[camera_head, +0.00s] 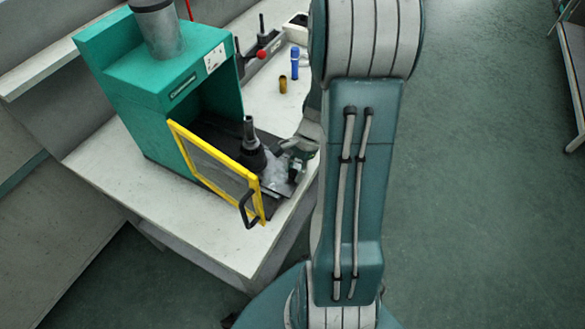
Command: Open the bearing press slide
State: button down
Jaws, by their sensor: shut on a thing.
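The bearing press (155,95) is a green cabinet with a grey cylinder on top, at the upper left of the head view. Its yellow-framed clear door (216,168) stands swung open, with a black handle (247,208). The dark slide (270,192) reaches out of the press opening past the door. A black stepped fixture (250,148) stands upright on it, outside the cabinet. My gripper (293,172) is at the slide's outer right end, shut on the slide. My arm partly hides it, and the exact grip point is unclear.
The white bench (120,180) carries the press. Behind my gripper stand a blue bottle (295,62), a small brass-coloured cylinder (283,84) and a grey device with a red knob (261,54).

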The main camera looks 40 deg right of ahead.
jog(key=shift+c, duration=1.8)
grip_release()
jog(key=v, duration=1.1)
jog(key=shift+d+r, duration=0.2)
jog(key=shift+r, duration=0.15)
